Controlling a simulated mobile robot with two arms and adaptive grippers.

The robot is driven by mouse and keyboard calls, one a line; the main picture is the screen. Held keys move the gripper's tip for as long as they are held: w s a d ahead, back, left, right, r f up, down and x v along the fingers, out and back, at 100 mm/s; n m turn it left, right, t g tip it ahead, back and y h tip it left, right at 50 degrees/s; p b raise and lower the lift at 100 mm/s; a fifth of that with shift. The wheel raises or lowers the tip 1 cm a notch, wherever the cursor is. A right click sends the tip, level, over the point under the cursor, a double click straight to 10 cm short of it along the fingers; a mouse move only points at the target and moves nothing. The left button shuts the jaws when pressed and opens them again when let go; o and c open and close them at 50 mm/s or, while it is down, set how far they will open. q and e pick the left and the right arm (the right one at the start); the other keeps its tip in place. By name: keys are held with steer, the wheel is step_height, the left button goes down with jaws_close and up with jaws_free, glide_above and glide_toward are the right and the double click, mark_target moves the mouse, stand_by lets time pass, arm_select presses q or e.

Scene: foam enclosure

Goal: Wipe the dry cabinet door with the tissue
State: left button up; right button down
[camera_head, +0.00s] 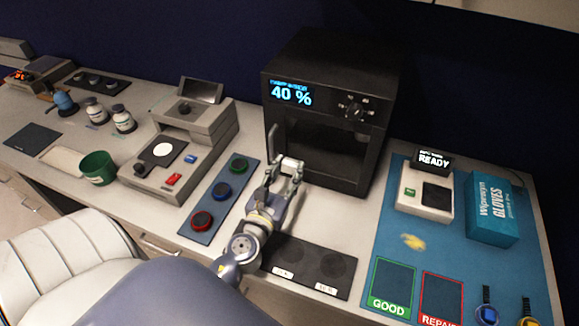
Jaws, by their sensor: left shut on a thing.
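The dry cabinet (330,112) is a black box at the back centre with a blue "40 %" readout. Its dark-windowed door (335,152) faces front. My left gripper (287,163) is at the door's lower left, in front of it. My right gripper is not in view.
A blue mat (385,238) at right holds a "READY" device (426,195) and a glove box (493,210). A button panel (221,192) lies left of my left arm, and a dark two-circle pad (309,267) to its right. A grey machine (178,155) and green cup (98,168) stand further left.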

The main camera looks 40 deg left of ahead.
arm_select(q)
steer(key=shift+s, duration=0.1)
steer(key=shift+s+d+f+b, duration=0.2)
steer(key=shift+s+b, duration=0.1)
steer(key=shift+s, duration=0.25)
steer(key=shift+v, duration=0.85)
steer(key=shift+r, duration=0.15)
